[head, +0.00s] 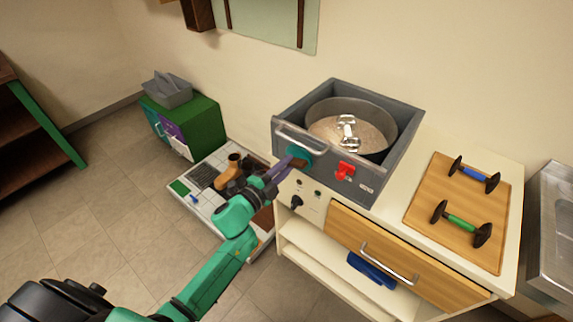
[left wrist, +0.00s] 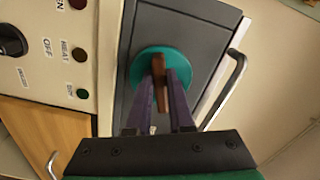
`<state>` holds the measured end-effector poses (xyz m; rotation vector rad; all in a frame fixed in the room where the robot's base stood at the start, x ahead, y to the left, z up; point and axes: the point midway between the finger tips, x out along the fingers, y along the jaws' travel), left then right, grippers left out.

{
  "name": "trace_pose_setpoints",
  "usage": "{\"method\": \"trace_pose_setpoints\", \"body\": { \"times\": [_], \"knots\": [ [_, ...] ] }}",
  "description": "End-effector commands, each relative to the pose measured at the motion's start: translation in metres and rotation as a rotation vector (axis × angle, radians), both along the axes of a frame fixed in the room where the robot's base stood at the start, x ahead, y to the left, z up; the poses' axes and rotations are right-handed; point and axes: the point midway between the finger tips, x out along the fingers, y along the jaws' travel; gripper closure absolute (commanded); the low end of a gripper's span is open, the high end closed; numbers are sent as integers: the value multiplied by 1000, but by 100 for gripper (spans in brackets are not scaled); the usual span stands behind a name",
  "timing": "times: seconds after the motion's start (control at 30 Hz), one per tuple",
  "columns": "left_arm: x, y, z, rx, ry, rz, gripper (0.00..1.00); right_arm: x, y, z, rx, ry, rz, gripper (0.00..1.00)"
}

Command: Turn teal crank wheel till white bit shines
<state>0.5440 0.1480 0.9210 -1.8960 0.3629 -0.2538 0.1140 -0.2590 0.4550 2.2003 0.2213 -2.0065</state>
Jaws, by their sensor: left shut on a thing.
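The teal crank wheel (head: 296,154) is on the front of a grey box-like machine, left of a red knob. It also shows in the left wrist view (left wrist: 145,62), with a brown handle (left wrist: 158,70) standing out from it. My left gripper (head: 290,167) is shut on that handle, its two purple fingers (left wrist: 160,88) on either side. The white bit (head: 347,132) lies in the round pan (head: 377,112) inside the machine, on pale grainy stuff. It looks pale with some bright spots; I cannot tell how polished it is. My right gripper is not in view.
A red knob (head: 345,171) and a metal bar handle (head: 298,137) are on the machine's front. A wooden board (head: 452,245) at right holds a blue-handled bit (head: 474,174) and a green-handled bit (head: 461,223). A green cabinet (head: 205,127) stands at back left. Floor at left is clear.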

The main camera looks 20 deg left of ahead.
Motion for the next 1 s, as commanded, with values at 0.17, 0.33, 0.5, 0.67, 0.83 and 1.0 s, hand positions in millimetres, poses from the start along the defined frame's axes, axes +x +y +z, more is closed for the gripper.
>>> {"method": "trace_pose_setpoints", "body": {
  "times": [0.17,0.33,0.5,0.67,0.83,1.0],
  "knots": [
    [0,0,-1,1,2,0,100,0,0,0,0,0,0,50],
    [0,0,-1,2,2,0,50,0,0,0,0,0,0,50],
    [0,0,-1,1,1,0,50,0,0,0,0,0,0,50],
    [-2,1,-1,1,1,0,50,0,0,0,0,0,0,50],
    [-21,8,-3,1,3,1,50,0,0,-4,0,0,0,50],
    [-65,25,-6,2,6,0,50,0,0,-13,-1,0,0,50]
  ]
}}
